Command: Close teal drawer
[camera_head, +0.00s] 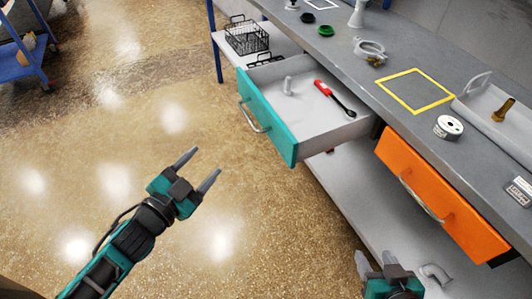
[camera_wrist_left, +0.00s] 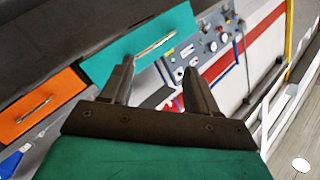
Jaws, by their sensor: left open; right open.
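The teal drawer (camera_head: 268,118) stands pulled out from under the grey workbench, with a metal bar handle (camera_head: 252,116) on its front. The teal drawer front also shows in the left wrist view (camera_wrist_left: 130,48), beyond the fingers. My left gripper (camera_head: 198,168) is open and empty, in front of and below the drawer, apart from it. It also shows in the left wrist view (camera_wrist_left: 158,82). My right gripper (camera_head: 378,264) is open at the bottom edge, below the orange drawer, partly cut off.
The orange drawer (camera_head: 430,190) sits to the right under the bench and looks nearly shut. The benchtop (camera_head: 400,62) holds a yellow frame (camera_head: 414,90), a white roll (camera_head: 448,127) and other small parts. A black wire basket (camera_head: 247,36) stands on the lower shelf. Floor left of the drawer is clear.

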